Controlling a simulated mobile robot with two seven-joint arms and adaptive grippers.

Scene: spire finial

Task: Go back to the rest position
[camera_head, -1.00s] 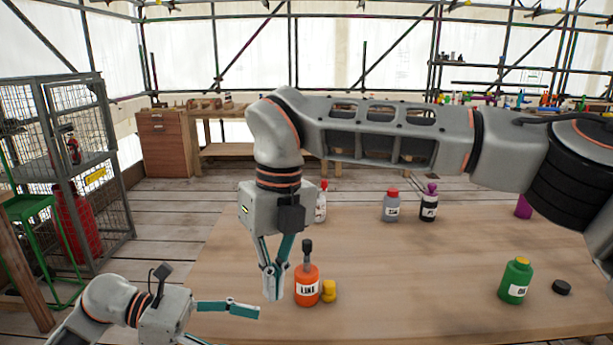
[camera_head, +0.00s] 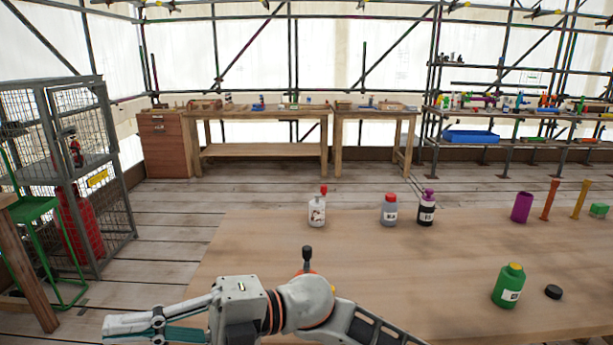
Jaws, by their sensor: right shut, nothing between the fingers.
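My right gripper (camera_head: 112,328) is at the lower left, its fingers pointing left and shut with nothing between them. Its arm comes in along the bottom edge and lies in front of the table's near part. My left gripper is not in view. Behind the right arm, the orange bottle (camera_head: 306,270) is mostly hidden; its dark top (camera_head: 307,253) stands above the arm. The wooden table (camera_head: 420,270) fills the lower middle and right.
A white bottle with red top (camera_head: 317,212), a grey bottle (camera_head: 389,210), a black-and-purple bottle (camera_head: 427,208) and a green bottle (camera_head: 508,287) stand on the table. A black cap (camera_head: 553,292) lies at right. The table's middle is clear. A wire cage (camera_head: 95,180) stands at left.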

